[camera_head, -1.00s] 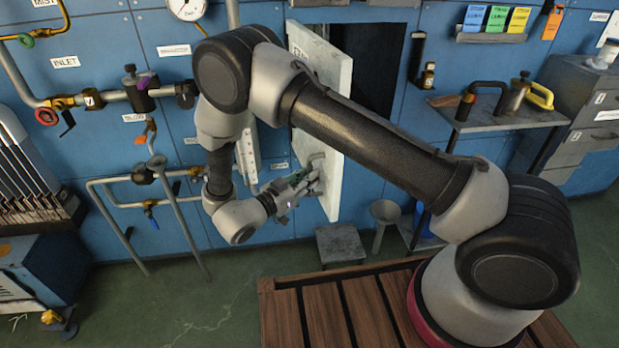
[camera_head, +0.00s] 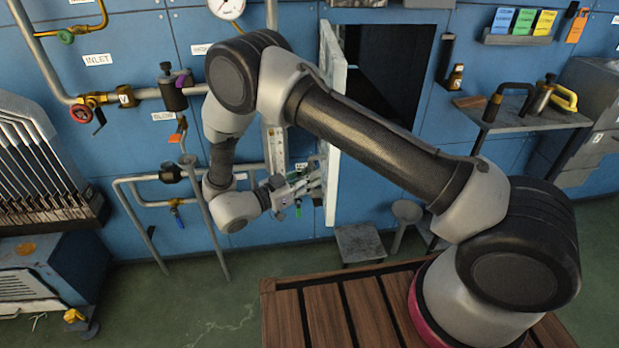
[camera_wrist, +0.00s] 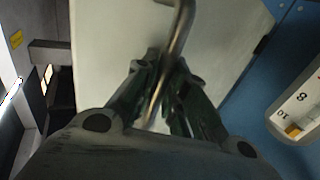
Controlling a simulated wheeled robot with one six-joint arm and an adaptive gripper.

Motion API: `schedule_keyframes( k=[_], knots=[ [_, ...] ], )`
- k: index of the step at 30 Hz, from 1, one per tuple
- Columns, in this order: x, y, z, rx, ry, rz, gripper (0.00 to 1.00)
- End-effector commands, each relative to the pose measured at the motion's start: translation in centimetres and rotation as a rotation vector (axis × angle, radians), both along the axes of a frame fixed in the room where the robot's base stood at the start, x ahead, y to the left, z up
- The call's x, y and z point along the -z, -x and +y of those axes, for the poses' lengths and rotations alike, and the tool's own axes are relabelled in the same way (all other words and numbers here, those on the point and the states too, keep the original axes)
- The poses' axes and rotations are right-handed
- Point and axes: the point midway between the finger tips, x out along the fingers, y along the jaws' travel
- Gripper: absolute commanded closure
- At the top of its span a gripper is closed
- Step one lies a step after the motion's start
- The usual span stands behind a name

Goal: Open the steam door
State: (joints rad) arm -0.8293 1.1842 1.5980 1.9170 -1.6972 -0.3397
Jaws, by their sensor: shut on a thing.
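The steam door (camera_head: 336,140) is a pale panel standing swung out from the blue wall, seen nearly edge-on in the head view. A dark opening (camera_head: 388,75) shows to its right. My gripper (camera_head: 312,182) is at the door's lower left face. In the wrist view, the door's pale face (camera_wrist: 110,40) fills the middle, and a curved metal handle (camera_wrist: 180,30) runs down between my fingers (camera_wrist: 160,95). The fingers are shut on the handle. My forearm hides part of the door in the head view.
Pipes with valves (camera_head: 125,97) run along the wall to the left. A gauge strip (camera_wrist: 298,105) is beside the door in the wrist view. A small grey stool (camera_head: 360,244) stands below the opening, and a side table (camera_head: 530,122) is at the right.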

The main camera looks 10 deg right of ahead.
Motion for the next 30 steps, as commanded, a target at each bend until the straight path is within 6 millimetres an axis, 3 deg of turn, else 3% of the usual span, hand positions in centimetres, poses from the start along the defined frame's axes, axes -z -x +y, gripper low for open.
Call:
schedule_keyframes(
  k=[1, 2, 3, 6, 17, 30],
  knots=[
    [-0.1, -0.3, 0.0, -0.005, 0.001, -0.003, 1.0],
    [-0.1, -0.3, 0.0, -0.005, 0.001, -0.003, 0.85],
    [-0.1, -0.3, 0.0, -0.004, 0.001, -0.003, 0.78],
    [-0.1, -0.2, 0.0, -0.003, 0.0, -0.002, 0.65],
    [0.0, 0.1, 0.4, -0.003, 0.0, -0.001, 0.65],
    [0.0, 3.9, 8.3, -0.004, -0.001, -0.002, 0.65]
  ],
)
